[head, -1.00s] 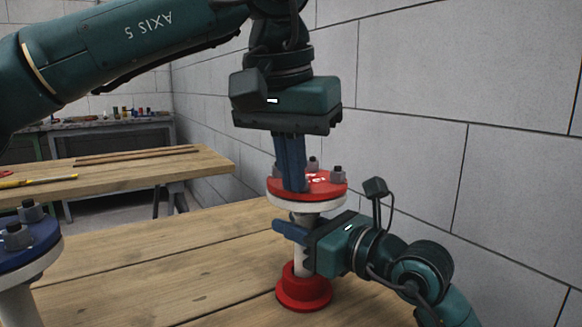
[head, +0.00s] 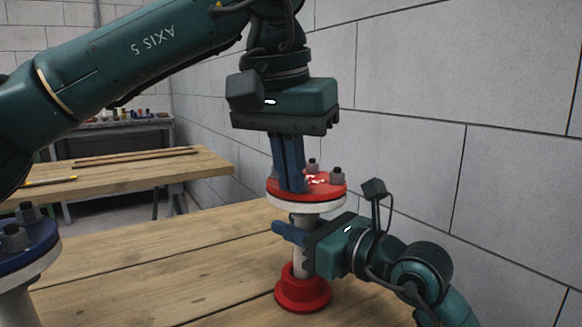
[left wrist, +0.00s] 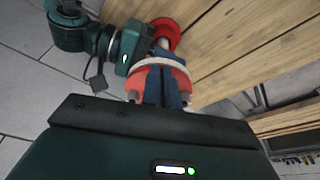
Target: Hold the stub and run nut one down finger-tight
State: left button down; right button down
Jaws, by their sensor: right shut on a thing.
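The stub (head: 306,229) is a pale upright pipe with a red flange (head: 330,191) on top and a red foot (head: 303,294) on the bench. Dark studs with grey nuts (head: 338,175) stand on the flange. My right gripper (head: 290,234) is shut around the stub pipe below the flange. My left gripper (head: 291,188) points down at the flange's near left part. Its blue fingers stand close together, also in the left wrist view (left wrist: 162,94). They hide what is between them, so I cannot tell whether they hold a nut.
A blue flange (head: 25,243) with nuts on a pale pipe stands at the left edge. A second wooden bench (head: 150,173) with planks and a yellow tool (head: 50,181) is behind. A block wall (head: 440,90) rises close on the right. The bench middle is clear.

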pick_arm(q)
jog(key=shift+w+a+f, duration=0.1)
jog(key=shift+a, duration=0.05)
notch_tip(320, 180, up, 6)
jog(key=shift+s, duration=0.35)
dwell(0.5)
jog(key=c, duration=2.1)
grip_release()
jog(key=shift+a, duration=0.1)
